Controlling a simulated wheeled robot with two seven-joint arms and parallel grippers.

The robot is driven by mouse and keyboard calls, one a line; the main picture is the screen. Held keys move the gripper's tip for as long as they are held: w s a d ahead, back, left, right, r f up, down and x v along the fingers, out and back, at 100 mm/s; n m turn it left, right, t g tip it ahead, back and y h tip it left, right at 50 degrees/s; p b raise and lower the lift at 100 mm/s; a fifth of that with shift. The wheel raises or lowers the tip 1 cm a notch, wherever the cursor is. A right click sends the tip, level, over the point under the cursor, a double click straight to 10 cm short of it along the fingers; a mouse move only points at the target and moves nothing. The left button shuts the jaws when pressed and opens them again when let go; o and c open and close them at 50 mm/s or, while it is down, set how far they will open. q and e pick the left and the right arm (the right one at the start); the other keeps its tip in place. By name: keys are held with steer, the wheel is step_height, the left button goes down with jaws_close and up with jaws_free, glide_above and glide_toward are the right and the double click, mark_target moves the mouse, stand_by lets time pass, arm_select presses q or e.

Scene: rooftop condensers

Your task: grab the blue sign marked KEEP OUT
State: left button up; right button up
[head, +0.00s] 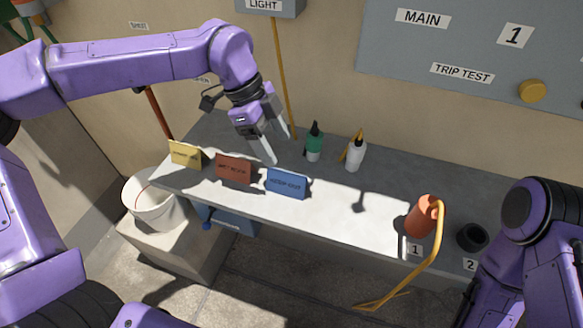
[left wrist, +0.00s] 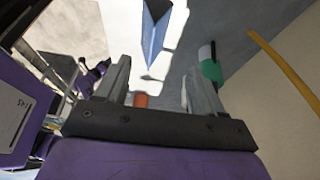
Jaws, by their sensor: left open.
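The blue sign (head: 287,183), whose small lettering looks like KEEP OUT, stands like a small tent near the front edge of the grey bench. My left gripper (head: 281,148) is open and empty, above and just behind the blue sign, not touching it. In the left wrist view, the blue sign (left wrist: 155,35) shows edge-on beyond the open fingers (left wrist: 155,75), roughly between them. My right arm shows at the right edge of the head view; its gripper is out of sight.
A red sign (head: 234,169) and a yellow sign (head: 186,154) stand left of the blue one. A green bottle (head: 314,143) and a white bottle (head: 355,154) stand behind it. An orange cylinder (head: 421,217) is farther right. The bench (head: 345,210) between is clear.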

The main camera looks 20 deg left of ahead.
mark_target(284, 171)
arm_select(q)
steer(key=x, duration=0.2)
steer(key=p+x, duration=0.1)
steer(key=x, duration=0.2)
steer(key=s+p+x, duration=0.1)
steer(key=x, duration=0.2)
steer(key=shift+s+a, duration=0.15)
steer(key=shift+d+f, duration=0.25)
steer(key=shift+f, duration=0.3)
steer(key=c, duration=1.1)
